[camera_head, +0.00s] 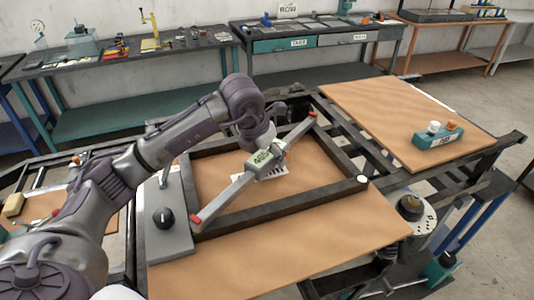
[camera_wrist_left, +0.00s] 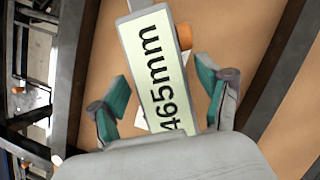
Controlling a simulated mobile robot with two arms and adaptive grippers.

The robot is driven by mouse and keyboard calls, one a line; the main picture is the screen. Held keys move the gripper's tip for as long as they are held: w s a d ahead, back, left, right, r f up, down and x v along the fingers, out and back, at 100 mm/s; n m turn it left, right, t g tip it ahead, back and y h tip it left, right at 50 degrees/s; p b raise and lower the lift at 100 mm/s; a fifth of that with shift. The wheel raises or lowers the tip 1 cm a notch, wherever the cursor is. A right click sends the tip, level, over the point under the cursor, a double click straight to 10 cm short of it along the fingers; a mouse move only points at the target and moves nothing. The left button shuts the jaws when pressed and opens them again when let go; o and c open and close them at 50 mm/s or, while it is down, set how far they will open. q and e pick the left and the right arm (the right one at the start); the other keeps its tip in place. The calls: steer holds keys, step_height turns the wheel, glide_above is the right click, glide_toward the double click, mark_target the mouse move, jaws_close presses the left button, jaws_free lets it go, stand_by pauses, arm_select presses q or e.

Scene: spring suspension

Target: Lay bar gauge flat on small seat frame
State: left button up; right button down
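The bar gauge (camera_head: 231,194) is a long grey bar with red ends and a pale label plate. It lies diagonally across the small seat frame (camera_head: 292,209), a black rectangular frame on a brown board. One red end is by the front left corner, the other by the back right. I cannot tell whether both ends touch the frame. My left gripper (camera_head: 268,158) is right over the gauge's middle. In the left wrist view its teal fingers are spread either side of the "465mm" label (camera_wrist_left: 160,65), with a gap at the left. My right gripper is not seen.
A grey plate with a black knob (camera_head: 164,218) stands left of the frame. Workbenches with tools line the back wall. The front board (camera_head: 280,245) is clear.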

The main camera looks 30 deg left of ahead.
arm_select(q)
steer(key=shift+r+p, duration=0.25)
steer(key=shift+p, duration=0.05)
steer(key=shift+s+r+b, duration=0.1)
steer(key=shift+r+b, duration=0.15)
steer(key=shift+b, duration=0.1)
steer(key=b+v, duration=0.2)
steer(key=v, duration=0.7)
steer(key=shift+s+r, duration=0.15)
steer(key=shift+r, duration=0.2)
steer(key=shift+v, duration=0.8)
steer(key=shift+a, duration=0.1)
